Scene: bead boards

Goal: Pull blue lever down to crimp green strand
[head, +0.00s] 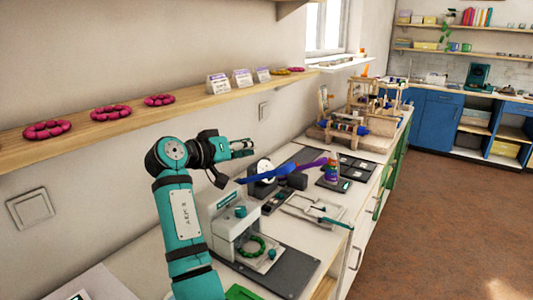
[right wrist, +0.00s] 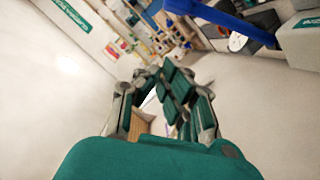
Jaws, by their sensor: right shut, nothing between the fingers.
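The blue lever (head: 300,167) is a long bar that slants up to the right above the counter, from near the top of a white and teal press (head: 222,228). The green strand (head: 262,243) is a ring of beads on the press's dark base, below its head. My right gripper (head: 248,147) is shut and empty, above and to the left of the lever, apart from it. In the right wrist view my right gripper's fingers (right wrist: 158,80) point into free space, and the blue lever (right wrist: 225,18) crosses the top right. My left gripper is not in view.
A wall shelf (head: 100,113) with pink rings and small cards runs behind my arm. A white tray (head: 325,208) with tools, a round dial (head: 262,168) and a wooden rack (head: 352,128) stand along the counter. The floor (head: 440,215) at right is clear.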

